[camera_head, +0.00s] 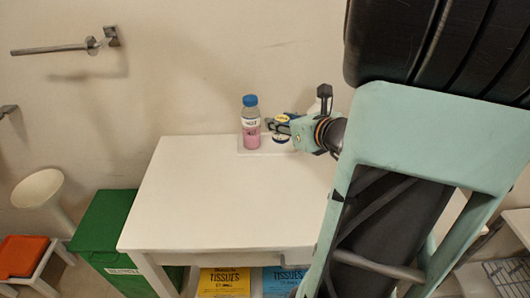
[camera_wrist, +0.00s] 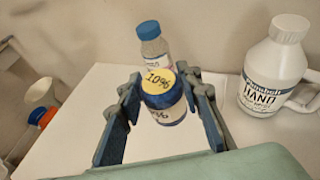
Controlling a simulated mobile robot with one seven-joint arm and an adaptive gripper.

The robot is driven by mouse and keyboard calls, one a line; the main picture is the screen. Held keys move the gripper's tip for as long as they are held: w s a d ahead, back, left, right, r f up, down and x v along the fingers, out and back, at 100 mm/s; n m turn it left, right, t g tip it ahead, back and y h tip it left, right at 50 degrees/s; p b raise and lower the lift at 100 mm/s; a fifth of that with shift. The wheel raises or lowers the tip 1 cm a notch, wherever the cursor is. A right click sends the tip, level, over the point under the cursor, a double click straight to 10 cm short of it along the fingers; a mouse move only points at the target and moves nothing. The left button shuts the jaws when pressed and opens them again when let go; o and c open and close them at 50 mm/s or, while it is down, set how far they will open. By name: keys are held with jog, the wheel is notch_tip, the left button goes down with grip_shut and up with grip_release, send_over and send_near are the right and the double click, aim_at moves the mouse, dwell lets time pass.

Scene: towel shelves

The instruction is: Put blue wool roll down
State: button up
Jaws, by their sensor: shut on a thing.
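The blue wool roll (camera_wrist: 162,98) appears as a short blue cylinder with a yellow top marked "10%" and a white label. My gripper (camera_wrist: 161,82) is shut on it, with one finger at each side. In the head view, my gripper (camera_head: 282,126) is at the back of the white table, and the roll (camera_head: 281,139) shows partly below the fingers. It looks upright, close to a pale tray (camera_head: 253,152). I cannot tell whether its base touches the surface.
A pink bottle with a blue cap (camera_head: 251,122) stands left of the roll, on the tray. A white handled bottle (camera_wrist: 275,68) stands to the right in the wrist view. The table's front and left (camera_head: 210,205) are clear. A green bin (camera_head: 105,235) stands left.

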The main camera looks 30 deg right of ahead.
aim_at(267, 144)
jog(key=shift+s+d+r+m+h+b, duration=0.25)
jog(key=shift+s+d+m+h+b, duration=0.15)
jog(key=shift+d+h+b, duration=0.15)
jog(key=shift+w+d+f, duration=0.2)
jog(key=w+d+f+b, duration=0.2)
jog(key=w+f, duration=0.1)
jog(key=w+d+f+b, duration=0.2)
jog(key=w, duration=0.2)
jog(key=w+d+f+b, duration=0.1)
jog(key=w+f+b, duration=0.1)
jog(key=w+f, duration=0.1)
jog(key=shift+w+d+f+b, duration=0.35)
jog(key=shift+w+d+b, duration=0.05)
jog(key=shift+w, duration=0.25)
jog(key=shift+w+f, duration=0.15)
jog(key=shift+f, duration=0.15)
jog(key=shift+w+d+f+b, duration=0.15)
jog(key=shift+f+b, duration=1.25)
jog(key=shift+f, duration=0.15)
